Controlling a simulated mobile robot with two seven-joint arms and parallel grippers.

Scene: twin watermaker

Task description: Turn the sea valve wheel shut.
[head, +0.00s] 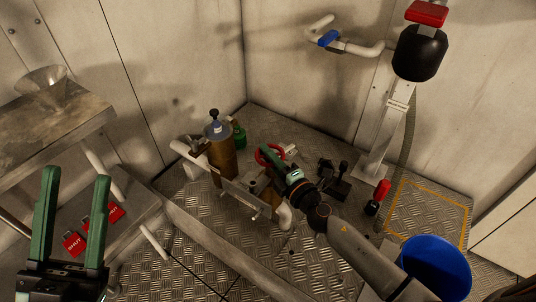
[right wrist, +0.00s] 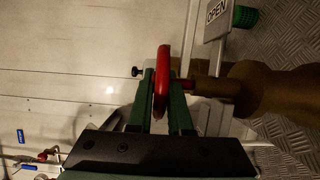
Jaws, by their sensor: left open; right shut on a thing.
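The sea valve wheel is a red wheel (head: 262,154) low on the pipework near the room's corner. My right gripper (head: 270,152) reaches it from the front right and partly hides it. In the right wrist view the red wheel (right wrist: 161,72) shows edge-on between the two green fingers of my right gripper (right wrist: 163,74), which is shut on its rim. A tag reading OPEN (right wrist: 216,12) hangs beside the wheel. My left gripper (head: 76,173) is open and empty at the lower left, far from the wheel.
Red tags (head: 75,243), one reading SHUT, lie on a low surface at the left, below a metal bench (head: 60,125). A brown cylinder (head: 221,160) stands left of the wheel. A black-and-red hand pump (head: 419,52) rises at the right. A blue bucket (head: 437,265) stands lower right.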

